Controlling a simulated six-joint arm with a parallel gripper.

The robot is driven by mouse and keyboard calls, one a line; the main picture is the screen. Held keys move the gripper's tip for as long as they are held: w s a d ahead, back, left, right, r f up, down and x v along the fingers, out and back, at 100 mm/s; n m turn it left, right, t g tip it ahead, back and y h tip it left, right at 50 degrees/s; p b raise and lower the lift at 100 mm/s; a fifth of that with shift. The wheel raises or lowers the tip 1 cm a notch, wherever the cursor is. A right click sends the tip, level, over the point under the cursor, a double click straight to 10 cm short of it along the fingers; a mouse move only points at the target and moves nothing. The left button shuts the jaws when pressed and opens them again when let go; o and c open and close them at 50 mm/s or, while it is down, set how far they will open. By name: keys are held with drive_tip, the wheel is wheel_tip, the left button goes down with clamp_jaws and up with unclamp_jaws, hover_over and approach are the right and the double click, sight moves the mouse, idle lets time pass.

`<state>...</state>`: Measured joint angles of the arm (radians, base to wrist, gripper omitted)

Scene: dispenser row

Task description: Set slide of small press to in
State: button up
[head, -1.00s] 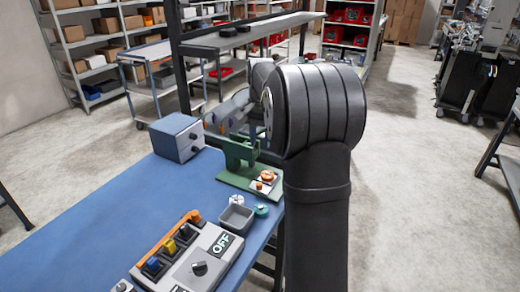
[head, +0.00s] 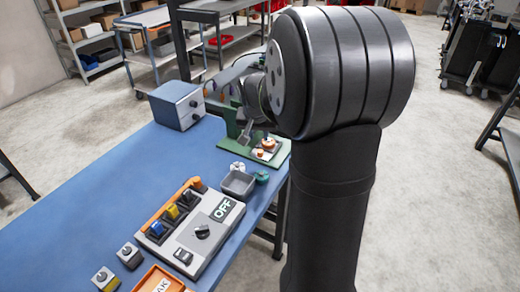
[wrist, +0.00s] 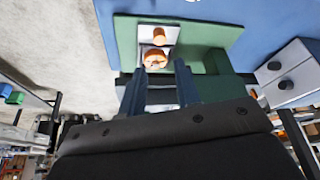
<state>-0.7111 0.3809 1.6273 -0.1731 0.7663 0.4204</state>
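The small press is green, with a flat base (head: 280,153) and an upright body at the table's far right edge in the head view. A pale plate with two copper-coloured round pieces (head: 266,147) lies on its base; which part is the slide is not clear. In the wrist view the green base (wrist: 207,35) is at the top, with the pale plate (wrist: 171,30) and the copper pieces (wrist: 154,57). My gripper (wrist: 160,70) has its two fingers apart, tips close to the nearer copper piece. Whether they touch it cannot be told. My arm partly hides the press.
A blue-grey box with knobs (head: 177,106) stands left of the press. A grey tray (head: 238,184) and a green round piece (head: 262,177) are in front of it. A switch panel marked OFF (head: 205,232) lies nearer. The table's left (head: 80,190) is clear.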

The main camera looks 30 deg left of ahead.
sight(260, 151)
drive_tip(key=x, duration=1)
drive_tip(key=shift+w+a+f, duration=0.1)
drive_tip(key=shift+w+f, duration=0.1)
drive_tip(key=shift+f, duration=0.05)
clamp_jaws()
